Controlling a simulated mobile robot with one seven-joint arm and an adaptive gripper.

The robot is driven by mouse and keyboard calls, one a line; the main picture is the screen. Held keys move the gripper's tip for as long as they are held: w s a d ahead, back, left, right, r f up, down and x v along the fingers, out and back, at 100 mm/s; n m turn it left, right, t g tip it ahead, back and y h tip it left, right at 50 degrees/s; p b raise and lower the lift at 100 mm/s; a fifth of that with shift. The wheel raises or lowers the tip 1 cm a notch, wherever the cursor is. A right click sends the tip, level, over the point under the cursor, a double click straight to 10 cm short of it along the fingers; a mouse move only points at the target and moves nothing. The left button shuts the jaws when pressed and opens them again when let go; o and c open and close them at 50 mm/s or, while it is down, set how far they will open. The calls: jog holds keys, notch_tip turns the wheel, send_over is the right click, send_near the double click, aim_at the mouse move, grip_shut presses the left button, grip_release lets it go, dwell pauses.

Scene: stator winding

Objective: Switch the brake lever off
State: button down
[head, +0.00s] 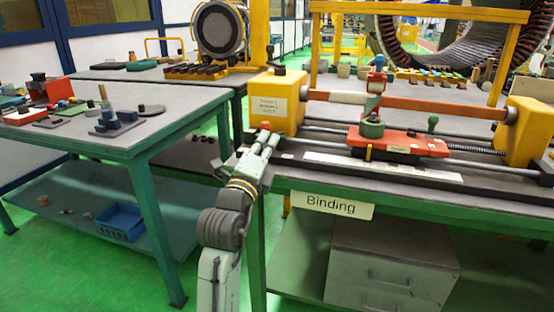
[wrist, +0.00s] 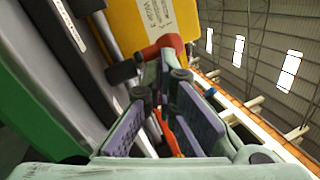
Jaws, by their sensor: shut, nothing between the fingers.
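The yellow housing (head: 275,104) with a white label stands at the left end of the binding machine. A small red lever end (head: 265,126) shows low on its front face. In the wrist view the red lever (wrist: 166,44) lies across the yellow housing (wrist: 140,18), just beyond my fingertips. My gripper (head: 267,141) is at the housing's front left corner, close below the red end. In the wrist view my gripper (wrist: 162,80) is shut and empty, its tips close to the lever. I cannot tell whether they touch it. The lever's pivot is partly hidden.
A red carriage (head: 400,142) with a green knob sits on the machine's rails. A reddish-brown bar (head: 440,106) runs above it between the yellow housings. The "Binding" bench (head: 330,204) has a drawer unit below. A side table (head: 150,130) holds tools at the left.

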jog(key=b, duration=0.1)
jog(key=a+b, duration=0.1)
jog(key=b, duration=0.1)
jog(key=shift+w+a+f+b, duration=0.15)
jog(key=shift+w+f+b, duration=0.15)
jog(key=shift+w+f, duration=0.1)
jog(key=b, duration=0.2)
jog(key=w+a+b, duration=0.1)
jog(key=shift+w+a+r+b, duration=0.15)
jog(key=shift+w+a+b, duration=0.1)
jog(key=shift+b, duration=0.1)
jog(key=w+a+b, duration=0.1)
jog(key=b, duration=0.1)
jog(key=shift+w+r+b, duration=0.1)
jog(key=shift+w+b, duration=0.2)
jog(key=shift+w, duration=0.05)
jog(key=shift+w+a+r+b, duration=0.1)
jog(key=shift+w+a+b, duration=0.15)
jog(key=shift+w+b, duration=0.5)
